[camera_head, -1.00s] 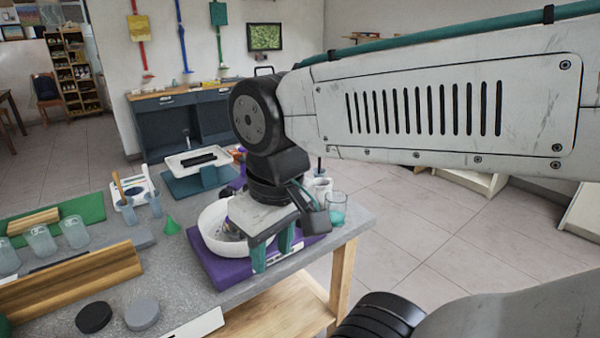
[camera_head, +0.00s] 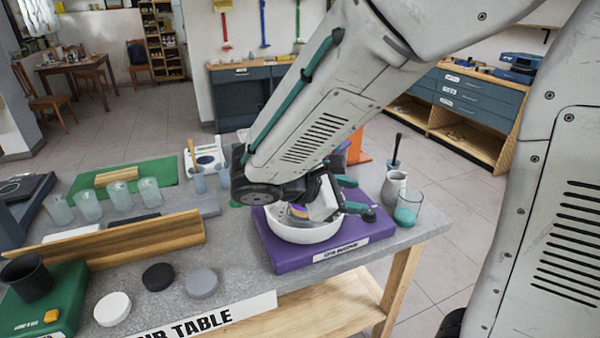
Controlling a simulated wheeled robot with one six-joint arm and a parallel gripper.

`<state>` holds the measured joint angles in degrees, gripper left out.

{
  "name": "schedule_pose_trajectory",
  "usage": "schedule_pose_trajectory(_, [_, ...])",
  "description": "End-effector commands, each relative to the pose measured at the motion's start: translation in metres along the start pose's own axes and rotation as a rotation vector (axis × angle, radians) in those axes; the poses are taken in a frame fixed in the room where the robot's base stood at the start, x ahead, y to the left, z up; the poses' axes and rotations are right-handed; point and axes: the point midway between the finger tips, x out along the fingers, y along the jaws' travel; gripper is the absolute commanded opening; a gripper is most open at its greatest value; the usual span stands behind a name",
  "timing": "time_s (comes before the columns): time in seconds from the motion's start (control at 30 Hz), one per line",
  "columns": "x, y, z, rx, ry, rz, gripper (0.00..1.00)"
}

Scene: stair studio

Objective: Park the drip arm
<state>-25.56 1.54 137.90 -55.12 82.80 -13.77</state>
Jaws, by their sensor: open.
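A purple base (camera_head: 291,254) with a white front label stands at the right end of the grey table. A white round bowl (camera_head: 304,232) sits on it, partly covered by my arm. Something orange and purple (camera_head: 298,211) shows inside the bowl. My gripper (camera_head: 358,195) is over the bowl's right side, turned sideways with its teal fingers pointing right. It is open, and I see nothing between the fingers. I cannot clearly make out the drip arm; it may be hidden behind my arm and wrist.
Grey and black discs, a wooden rail (camera_head: 120,243) and several frosted cups are at left. An orange item (camera_head: 358,148) is behind.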

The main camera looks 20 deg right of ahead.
Motion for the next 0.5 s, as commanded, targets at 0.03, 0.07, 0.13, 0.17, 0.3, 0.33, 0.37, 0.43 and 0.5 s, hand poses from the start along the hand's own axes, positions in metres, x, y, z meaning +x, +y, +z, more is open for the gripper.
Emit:
schedule_pose_trajectory(0.03, [-0.008,0.012,-0.021,-0.097,-0.053,0.091,0.44])
schedule_pose_trajectory(0.07, [-0.013,0.019,-0.031,-0.147,-0.081,0.144,0.44])
schedule_pose_trajectory(0.13, [-0.025,0.032,-0.055,-0.252,-0.143,0.261,0.44])
schedule_pose_trajectory(0.17, [-0.030,0.037,-0.064,-0.290,-0.165,0.306,0.44])
schedule_pose_trajectory(0.3, [-0.054,0.055,-0.100,-0.430,-0.257,0.488,0.44])
schedule_pose_trajectory(0.33, [-0.059,0.060,-0.105,-0.456,-0.281,0.526,0.44])
schedule_pose_trajectory(0.37, [-0.064,0.065,-0.107,-0.473,-0.299,0.555,0.44])
schedule_pose_trajectory(0.43, [-0.071,0.073,-0.111,-0.503,-0.331,0.605,0.44])
schedule_pose_trajectory(0.5, [-0.074,0.078,-0.113,-0.519,-0.349,0.631,0.44])
